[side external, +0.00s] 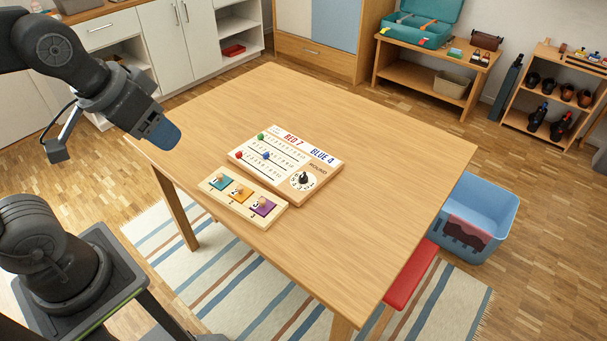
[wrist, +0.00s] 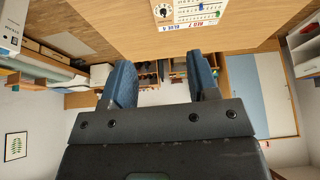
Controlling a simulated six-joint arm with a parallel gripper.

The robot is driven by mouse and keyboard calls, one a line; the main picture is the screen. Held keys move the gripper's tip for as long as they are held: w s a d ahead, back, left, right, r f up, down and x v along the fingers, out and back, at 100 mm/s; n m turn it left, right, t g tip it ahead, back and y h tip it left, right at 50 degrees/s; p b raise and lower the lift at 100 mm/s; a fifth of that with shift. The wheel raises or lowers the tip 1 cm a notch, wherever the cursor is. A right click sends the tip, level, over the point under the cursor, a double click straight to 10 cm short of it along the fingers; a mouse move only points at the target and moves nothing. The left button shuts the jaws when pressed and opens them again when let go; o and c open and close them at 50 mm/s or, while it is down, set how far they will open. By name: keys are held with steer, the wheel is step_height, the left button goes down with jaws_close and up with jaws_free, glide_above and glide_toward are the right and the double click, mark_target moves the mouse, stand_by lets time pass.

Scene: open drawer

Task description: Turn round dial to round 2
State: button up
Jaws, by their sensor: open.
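The round dial (side external: 303,180) is a small white disc with a black knob, set in the right end of a wooden scoreboard (side external: 285,162) on the table. Its numbers are too small to read surely. The board reads RED 7 and BLUE 4, with ROUND printed by the dial. The dial also shows at the top of the wrist view (wrist: 162,11). My gripper (side external: 165,136) is at the table's far left corner in the side view, raised and well apart from the board. In the wrist view its two blue fingers (wrist: 162,85) stand apart with nothing between them.
A wooden tray (side external: 222,206) with teal, orange and purple knobbed pieces lies beside the board's near-left edge. Red, green and blue pegs sit on the board. The rest of the wooden table (side external: 390,165) is clear. A blue bin (side external: 478,215) stands on the floor at right.

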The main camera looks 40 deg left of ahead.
steer(key=w+r+g, duration=0.1)
steer(key=w, duration=0.8)
steer(key=n+g, duration=0.4)
glide_above(303, 175)
step_height(303, 175, down, 20)
step_height(303, 175, down, 14)
steer(key=shift+f, duration=0.25)
steer(key=shift+c, duration=0.4)
steer(key=c, duration=0.8)
steer(key=shift+c, duration=0.3)
